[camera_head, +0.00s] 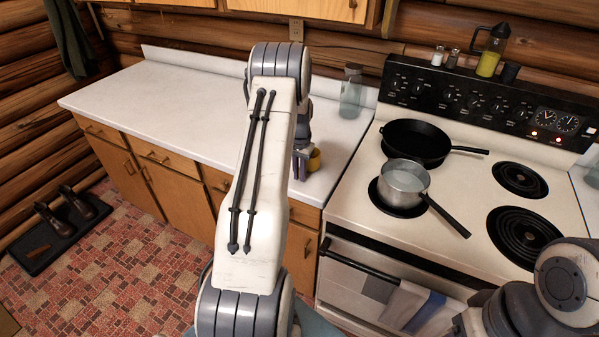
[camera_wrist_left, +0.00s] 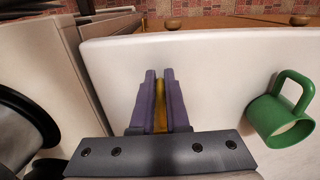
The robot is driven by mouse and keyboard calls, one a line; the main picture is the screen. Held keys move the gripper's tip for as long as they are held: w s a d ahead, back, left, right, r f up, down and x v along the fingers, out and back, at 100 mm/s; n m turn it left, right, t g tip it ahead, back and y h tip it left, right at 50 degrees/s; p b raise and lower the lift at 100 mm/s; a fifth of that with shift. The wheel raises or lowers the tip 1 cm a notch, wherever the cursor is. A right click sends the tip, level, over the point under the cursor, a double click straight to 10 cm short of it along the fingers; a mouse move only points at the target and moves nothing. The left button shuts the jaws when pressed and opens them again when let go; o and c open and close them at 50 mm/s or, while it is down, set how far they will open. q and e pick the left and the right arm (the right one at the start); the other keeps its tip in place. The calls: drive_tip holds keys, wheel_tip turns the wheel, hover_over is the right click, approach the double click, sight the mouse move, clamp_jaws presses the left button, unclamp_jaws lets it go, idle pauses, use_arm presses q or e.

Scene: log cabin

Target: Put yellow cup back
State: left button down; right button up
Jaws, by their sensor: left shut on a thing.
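The yellow cup (camera_head: 315,160) shows in part beside my left gripper (camera_head: 301,166), over the right end of the white counter near the stove. In the left wrist view my left gripper (camera_wrist_left: 160,100) has its purple fingers shut on a thin yellow part (camera_wrist_left: 160,106) of the cup. The fingers hide most of the cup there. I cannot tell whether the cup touches the counter. My right arm is at the lower right of the head view, with its gripper out of frame.
The white counter (camera_head: 190,105) has wide free room on its left. A green mug (camera_wrist_left: 282,122) is on the counter in the left wrist view. A glass jar (camera_head: 351,92) stands at the back. The stove holds a black pan (camera_head: 415,138) and a saucepan (camera_head: 404,181).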

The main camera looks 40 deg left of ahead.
use_arm(q)
drive_tip(key=shift+f, duration=0.2)
drive_tip(key=c, duration=0.9)
unclamp_jaws()
drive_tip(key=shift+r, duration=0.15)
